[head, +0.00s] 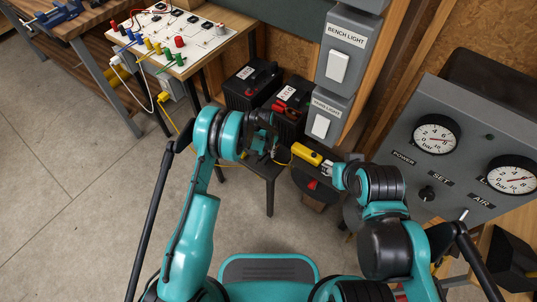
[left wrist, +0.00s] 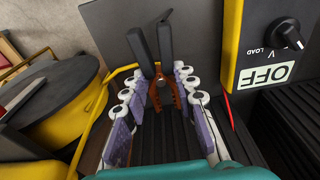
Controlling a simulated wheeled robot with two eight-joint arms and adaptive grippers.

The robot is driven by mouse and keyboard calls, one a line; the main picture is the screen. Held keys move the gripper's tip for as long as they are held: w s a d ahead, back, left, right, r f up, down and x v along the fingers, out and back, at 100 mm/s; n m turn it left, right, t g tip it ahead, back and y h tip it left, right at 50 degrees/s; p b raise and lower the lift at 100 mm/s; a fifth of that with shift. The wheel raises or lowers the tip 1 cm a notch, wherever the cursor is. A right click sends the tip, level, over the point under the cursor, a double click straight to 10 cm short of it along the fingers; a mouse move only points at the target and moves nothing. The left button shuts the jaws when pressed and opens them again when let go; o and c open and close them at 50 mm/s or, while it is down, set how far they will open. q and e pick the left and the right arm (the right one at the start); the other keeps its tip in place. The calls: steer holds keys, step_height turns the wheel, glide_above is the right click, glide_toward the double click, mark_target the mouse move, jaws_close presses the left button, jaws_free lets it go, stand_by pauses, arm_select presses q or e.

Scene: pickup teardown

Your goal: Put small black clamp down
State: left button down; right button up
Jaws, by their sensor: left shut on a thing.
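The small black clamp (left wrist: 164,42) shows in the left wrist view, with two black handles pointing up and copper-coloured jaws between my fingers. My left gripper (left wrist: 160,82) is shut on it, with the pads on either side of the jaws. In the head view my left gripper (head: 263,135) is over the small dark stand (head: 265,170), below the batteries; the clamp is hard to make out there. I cannot tell whether the clamp touches the surface below. My right gripper (head: 338,176) is beside the yellow tester (head: 305,153); its fingers are too small to read.
The tester's dial (left wrist: 286,33) and OFF label are close on the right in the left wrist view. Two black batteries (head: 246,88) (head: 293,97) stand behind. A grey switch post (head: 345,55) and gauge panel (head: 460,150) flank the right. The floor at left is clear.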

arm_select(q)
step_height(320, 180, down, 3)
steer(key=shift+r+b, duration=0.2)
steer(key=shift+b, duration=0.15)
steer(key=shift+r, duration=0.1)
steer(key=c, duration=1.2)
jaws_free()
